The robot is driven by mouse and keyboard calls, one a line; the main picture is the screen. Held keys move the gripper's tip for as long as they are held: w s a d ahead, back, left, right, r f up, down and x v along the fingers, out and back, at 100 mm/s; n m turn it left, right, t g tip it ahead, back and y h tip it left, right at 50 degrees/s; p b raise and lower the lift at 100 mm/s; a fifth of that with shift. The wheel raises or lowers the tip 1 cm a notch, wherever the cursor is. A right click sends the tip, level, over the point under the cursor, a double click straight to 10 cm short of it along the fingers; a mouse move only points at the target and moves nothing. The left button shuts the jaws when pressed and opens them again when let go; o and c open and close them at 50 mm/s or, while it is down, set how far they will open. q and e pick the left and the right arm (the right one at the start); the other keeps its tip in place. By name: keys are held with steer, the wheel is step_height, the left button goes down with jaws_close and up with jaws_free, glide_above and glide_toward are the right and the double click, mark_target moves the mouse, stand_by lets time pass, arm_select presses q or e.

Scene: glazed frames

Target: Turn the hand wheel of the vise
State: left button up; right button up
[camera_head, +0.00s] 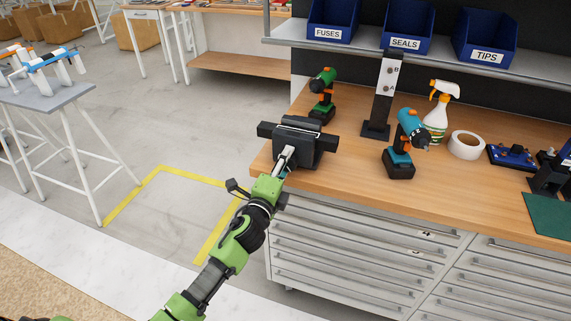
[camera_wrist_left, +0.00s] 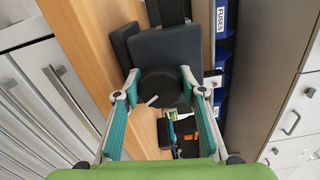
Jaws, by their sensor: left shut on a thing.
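The vise (camera_head: 305,140) is a dark grey block with wide jaws at the left front corner of the wooden bench. My left gripper (camera_head: 288,158) reaches its front from below in the head view. In the left wrist view the vise (camera_wrist_left: 166,48) fills the top middle. Its black round hand wheel (camera_wrist_left: 160,88) lies between the two fingers of my left gripper (camera_wrist_left: 161,80). The gripper is shut on the wheel, with a fingertip at each side. A thin light handle shows at the wheel's lower edge. In the head view the gripper hides the wheel. My right gripper is not in view.
A green drill (camera_head: 322,95) stands just behind the vise. A black post (camera_head: 381,95), a blue drill (camera_head: 404,145), a spray bottle (camera_head: 437,110) and a tape roll (camera_head: 466,145) stand to the right. Drawers (camera_head: 350,250) lie below the bench (camera_head: 345,170).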

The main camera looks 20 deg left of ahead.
arm_select(q)
steer(key=n, duration=1.3)
steer(key=shift+p, duration=0.4)
stand_by(0.3)
steer(key=o, duration=1.1)
steer(key=shift+w+d, duration=0.1)
steer(key=shift+w+f, duration=0.1)
steer(key=shift+f, duration=0.1)
steer(key=s, duration=1.2)
steer(key=shift+a, duration=0.2)
